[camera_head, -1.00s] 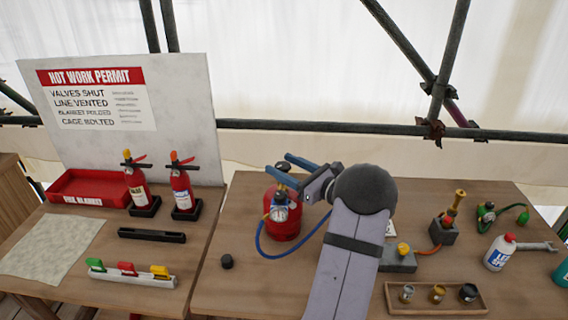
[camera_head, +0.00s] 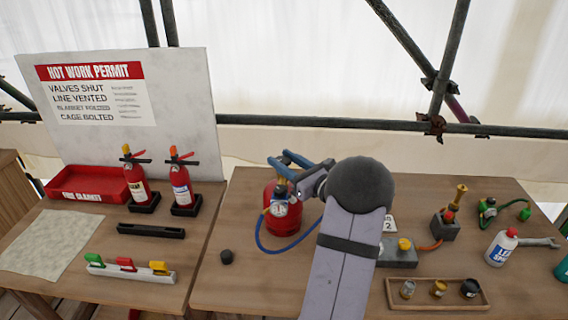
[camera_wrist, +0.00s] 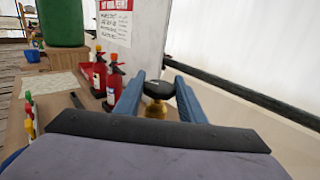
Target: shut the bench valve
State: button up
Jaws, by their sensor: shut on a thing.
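The bench valve is on top of a red gas cylinder (camera_head: 285,222) on the right-hand bench. In the wrist view it has a round black knob (camera_wrist: 159,90) above a brass body (camera_wrist: 155,109). My gripper (camera_head: 284,165) is at the valve, above the cylinder. In the wrist view its two blue fingers (camera_wrist: 158,84) stand on either side of the knob, shut on it. A round pressure gauge (camera_head: 278,209) faces the camera below, and a blue hose (camera_head: 268,246) runs from it. How far the valve is turned cannot be told.
A loose black cap (camera_head: 227,257) lies left of the cylinder. Two fire extinguishers (camera_head: 181,188) stand on the left bench beside the permit board (camera_head: 180,100).

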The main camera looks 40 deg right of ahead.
aim_at(288, 163)
jog(key=shift+r, duration=0.1)
jog(key=o, duration=1)
jog(key=shift+o, duration=0.2)
jog(key=shift+s, duration=0.15)
jog(key=shift+s, duration=0.25)
jog(key=shift+s+b, duration=1.15)
jog(key=shift+s, duration=2.15)
